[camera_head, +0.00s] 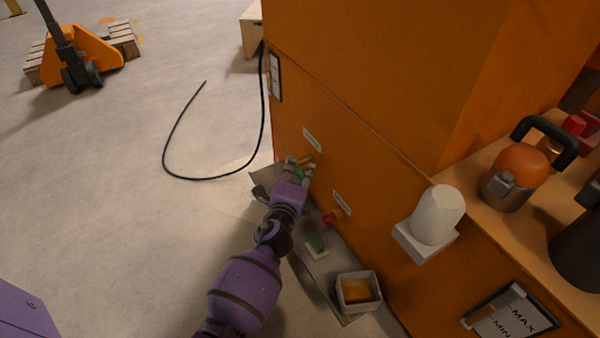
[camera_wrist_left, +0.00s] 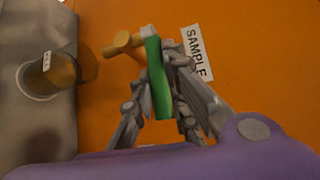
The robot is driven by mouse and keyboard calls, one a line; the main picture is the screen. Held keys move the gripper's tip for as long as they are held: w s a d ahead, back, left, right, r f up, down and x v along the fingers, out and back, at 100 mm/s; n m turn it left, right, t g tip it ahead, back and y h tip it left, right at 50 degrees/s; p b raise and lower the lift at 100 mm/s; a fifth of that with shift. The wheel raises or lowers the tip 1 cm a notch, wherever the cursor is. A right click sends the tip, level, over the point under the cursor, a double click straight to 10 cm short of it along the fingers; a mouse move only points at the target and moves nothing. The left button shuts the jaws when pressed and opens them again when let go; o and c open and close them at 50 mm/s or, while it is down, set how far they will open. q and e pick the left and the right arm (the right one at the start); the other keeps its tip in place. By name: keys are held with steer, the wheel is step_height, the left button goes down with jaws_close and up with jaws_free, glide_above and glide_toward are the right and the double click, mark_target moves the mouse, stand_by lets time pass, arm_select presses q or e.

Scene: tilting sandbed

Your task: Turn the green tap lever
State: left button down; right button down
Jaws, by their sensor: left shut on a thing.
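The green tap lever (camera_wrist_left: 158,78) stands on a brass tap (camera_wrist_left: 124,42) on the orange wall, beside a white SAMPLE label (camera_wrist_left: 196,53). My left gripper (camera_wrist_left: 160,85) is shut on the lever, with grey fingers on either side of it. In the head view my left gripper (camera_head: 298,168) is at the tap low on the orange cabinet (camera_head: 360,110), and a bit of the green lever (camera_head: 299,172) shows between its fingers. My right gripper is not in view.
A red tap handle (camera_head: 330,217) sits right of the gripper, under another label (camera_head: 342,203). Below are a small green-topped item (camera_head: 317,243) and a white box with amber contents (camera_head: 358,277). A clear amber cup (camera_wrist_left: 60,69) is near the tap. Open floor lies left.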

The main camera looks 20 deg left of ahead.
arm_select(q)
steer(key=shift+s+f, duration=0.1)
steer(key=shift+f, duration=0.05)
steer(key=c, duration=1.7)
jaws_free()
steer(key=v, duration=1.2)
